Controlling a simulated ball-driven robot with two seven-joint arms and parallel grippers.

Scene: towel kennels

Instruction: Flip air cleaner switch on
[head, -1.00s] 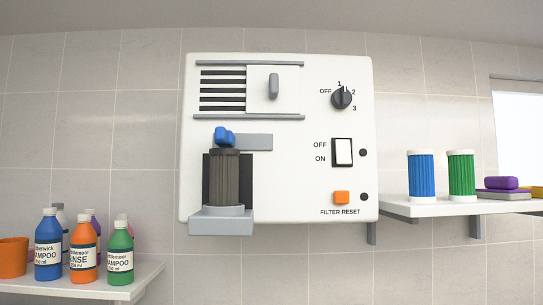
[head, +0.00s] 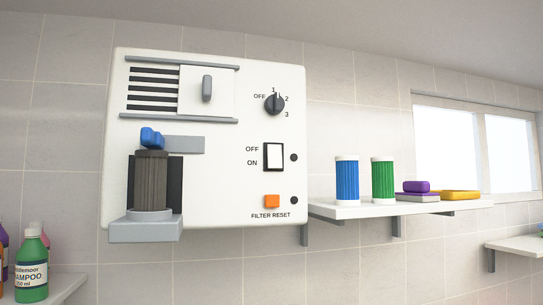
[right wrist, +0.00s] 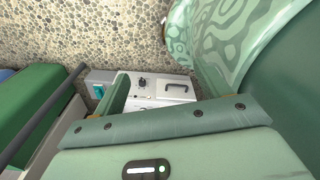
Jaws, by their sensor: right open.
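The air cleaner (head: 225,190) is a white wall panel in the head view. Its switch (head: 274,157) is a white rocker in a black frame, right of the printed OFF above and ON below. I cannot tell which way the rocker is tipped. The small round lamp (head: 294,157) beside it is dark. My right gripper (right wrist: 158,88) shows in part in the right wrist view, open, with nothing seen held; it is not in the head view, so its distance from the switch is unclear. My left gripper is in neither view.
The panel also has a dial (head: 274,103), an orange filter reset button (head: 272,201) and a dark filter cartridge (head: 151,182). A shelf (head: 330,210) at right holds blue and green cartridges. Bottles stand lower left. The wrist view shows pebbled ground (right wrist: 100,35) and patterned green material (right wrist: 225,40).

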